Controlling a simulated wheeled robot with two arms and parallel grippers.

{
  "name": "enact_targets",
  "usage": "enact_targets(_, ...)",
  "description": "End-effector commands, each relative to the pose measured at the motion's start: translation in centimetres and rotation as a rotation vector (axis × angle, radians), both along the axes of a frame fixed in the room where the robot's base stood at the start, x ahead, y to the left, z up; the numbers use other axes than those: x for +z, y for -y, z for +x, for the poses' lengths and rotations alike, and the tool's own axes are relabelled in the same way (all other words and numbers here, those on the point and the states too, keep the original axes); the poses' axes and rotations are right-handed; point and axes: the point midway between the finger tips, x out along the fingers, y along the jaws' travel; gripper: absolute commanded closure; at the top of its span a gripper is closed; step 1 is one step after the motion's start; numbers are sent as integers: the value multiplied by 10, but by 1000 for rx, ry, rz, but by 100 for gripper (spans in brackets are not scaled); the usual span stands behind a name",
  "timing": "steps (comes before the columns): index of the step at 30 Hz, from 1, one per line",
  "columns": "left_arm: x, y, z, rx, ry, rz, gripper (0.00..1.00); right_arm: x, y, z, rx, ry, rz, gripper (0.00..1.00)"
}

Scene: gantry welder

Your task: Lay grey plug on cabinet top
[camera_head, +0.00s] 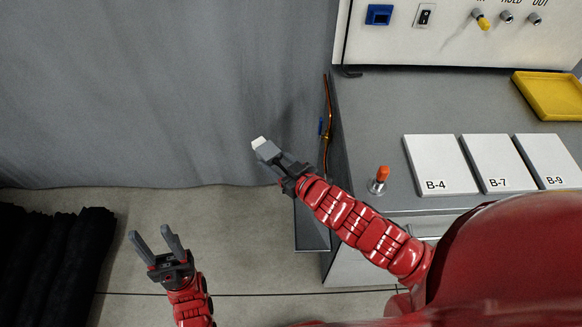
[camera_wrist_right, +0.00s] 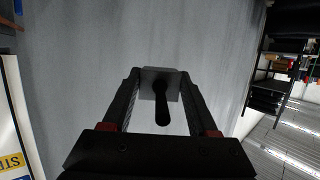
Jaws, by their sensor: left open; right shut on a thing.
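The grey plug (camera_head: 261,144) shows in the head view as a small pale-tipped grey block at the end of my right gripper (camera_head: 270,155). In the right wrist view the plug (camera_wrist_right: 161,78) is a grey block with a dark stem, between the fingers of my right gripper (camera_wrist_right: 160,85). My right gripper is shut on it, in the air left of the cabinet. The grey cabinet top (camera_head: 385,115) is to the right of the plug, not under it. My left gripper (camera_head: 152,235) is open and empty over the floor at the lower left.
On the cabinet top are white cards B-4 (camera_head: 437,163), B-7 (camera_head: 500,162) and B-9 (camera_head: 553,160), an orange-tipped part (camera_head: 380,178) and a yellow tray (camera_head: 552,96). A white panel (camera_head: 450,35) stands behind. A copper-coloured cable (camera_head: 328,130) hangs by the left edge. The back left is clear.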

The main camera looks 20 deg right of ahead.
Motion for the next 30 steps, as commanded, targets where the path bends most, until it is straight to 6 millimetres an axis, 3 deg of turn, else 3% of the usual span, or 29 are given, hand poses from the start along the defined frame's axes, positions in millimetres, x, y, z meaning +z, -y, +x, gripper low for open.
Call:
enact_targets(9, 0, 0, 0, 0, 0, 0, 50, 35, -35, 15, 200, 4, 0, 100)
enact_targets(17, 0, 0, 0, 0, 0, 0, 50, 46, -51, 19, 286, -3, 1, 100)
enact_targets(30, 0, 0, 0, 0, 0, 0, 50, 60, -66, 30, 172, 4, 4, 100)
